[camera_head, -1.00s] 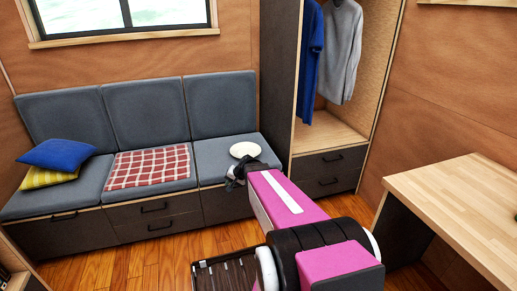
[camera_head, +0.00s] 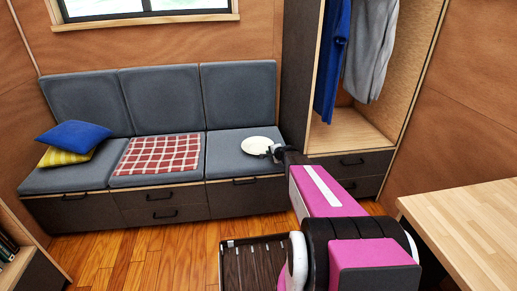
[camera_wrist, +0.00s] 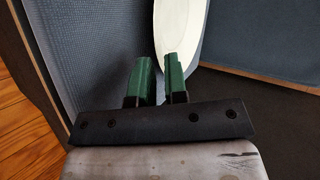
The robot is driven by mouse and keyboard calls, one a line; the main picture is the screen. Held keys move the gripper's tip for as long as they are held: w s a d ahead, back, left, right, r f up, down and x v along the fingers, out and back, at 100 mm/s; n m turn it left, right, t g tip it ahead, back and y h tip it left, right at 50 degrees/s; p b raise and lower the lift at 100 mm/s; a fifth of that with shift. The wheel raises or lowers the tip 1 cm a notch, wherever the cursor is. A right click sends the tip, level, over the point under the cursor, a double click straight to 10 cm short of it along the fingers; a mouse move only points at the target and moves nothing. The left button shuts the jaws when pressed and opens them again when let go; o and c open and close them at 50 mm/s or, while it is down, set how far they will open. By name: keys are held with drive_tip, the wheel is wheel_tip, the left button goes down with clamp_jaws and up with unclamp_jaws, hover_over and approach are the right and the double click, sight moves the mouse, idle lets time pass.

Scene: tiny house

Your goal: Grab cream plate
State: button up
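The cream plate (camera_head: 256,145) lies on the right seat cushion of the grey sofa, near the wardrobe. My gripper (camera_head: 273,152) is at the plate's right side in the head view, and the arm partly hides that area. In the wrist view the plate (camera_wrist: 186,28) reaches in from the top, just beyond the fingertips. My gripper's green fingers (camera_wrist: 161,68) are apart. The right finger overlaps the plate's near edge in the picture; I cannot tell whether it touches. Nothing is clearly held between the fingers.
The sofa (camera_head: 150,170) has a checked red blanket (camera_head: 160,153) and blue and yellow pillows (camera_head: 73,136) further left. An open wardrobe (camera_head: 350,130) with hanging clothes stands close right. A wooden table (camera_head: 470,215) is at the right.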

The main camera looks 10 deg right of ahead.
sight(260, 152)
drive_tip(key=x, duration=0.6)
drive_tip(key=shift+a, duration=0.15)
drive_tip(key=shift+s, duration=0.1)
clamp_jaws()
drive_tip(key=shift+r, duration=0.1)
